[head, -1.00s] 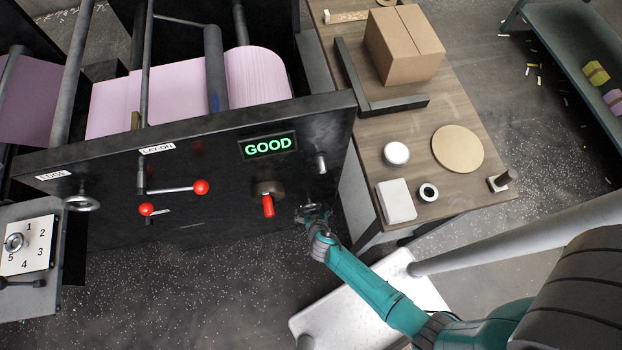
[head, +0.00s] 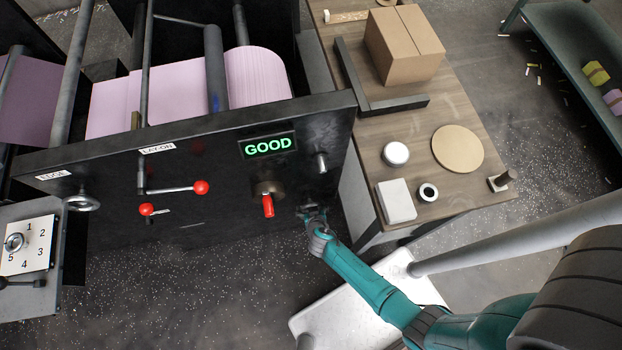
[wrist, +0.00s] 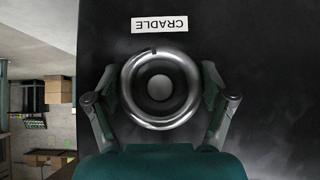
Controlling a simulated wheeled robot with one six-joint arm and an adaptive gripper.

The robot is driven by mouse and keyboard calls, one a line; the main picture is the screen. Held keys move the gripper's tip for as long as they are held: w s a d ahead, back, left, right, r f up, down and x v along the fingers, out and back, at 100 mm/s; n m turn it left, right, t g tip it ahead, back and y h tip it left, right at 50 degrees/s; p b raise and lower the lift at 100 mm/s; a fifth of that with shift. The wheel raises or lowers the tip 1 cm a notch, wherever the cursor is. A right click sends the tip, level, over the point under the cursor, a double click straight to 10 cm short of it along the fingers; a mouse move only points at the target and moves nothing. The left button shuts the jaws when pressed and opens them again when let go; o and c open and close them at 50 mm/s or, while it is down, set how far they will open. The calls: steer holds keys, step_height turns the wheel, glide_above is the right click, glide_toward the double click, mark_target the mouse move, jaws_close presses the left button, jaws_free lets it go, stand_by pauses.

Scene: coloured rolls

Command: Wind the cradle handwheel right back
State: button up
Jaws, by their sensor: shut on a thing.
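The cradle handwheel (wrist: 160,118) is a round metal wheel on the dark machine panel, seen face-on in the wrist view below an upside-down CRADLE label (wrist: 159,24). A small dark mark shows at the top of its rim. My gripper (wrist: 160,90) has its two fingers on opposite sides of the wheel, shut on it. In the head view my gripper (head: 312,212) is at the lower right of the panel, and it hides most of the wheel there.
The panel (head: 225,190) also carries a red-handled knob (head: 268,205), red-ball levers (head: 201,187), an EDGE handwheel (head: 82,203) and a lit GOOD display (head: 268,146). A wooden table (head: 440,110) with a box (head: 404,45) stands to the right.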

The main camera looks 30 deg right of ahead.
steer(key=shift+w+n+g+h, duration=0.1)
steer(key=shift+n+g+h, duration=0.3)
steer(key=shift+n+h, duration=0.55)
steer(key=n+h, duration=0.1)
steer(key=h, duration=0.2)
steer(key=n+h, duration=0.2)
steer(key=h, duration=0.2)
steer(key=shift+d+r+g, duration=0.1)
steer(key=shift+d+g, duration=0.05)
steer(key=shift+g, duration=0.15)
steer(key=shift+n+h, duration=0.35)
steer(key=shift+n, duration=0.1)
steer(key=o, duration=1)
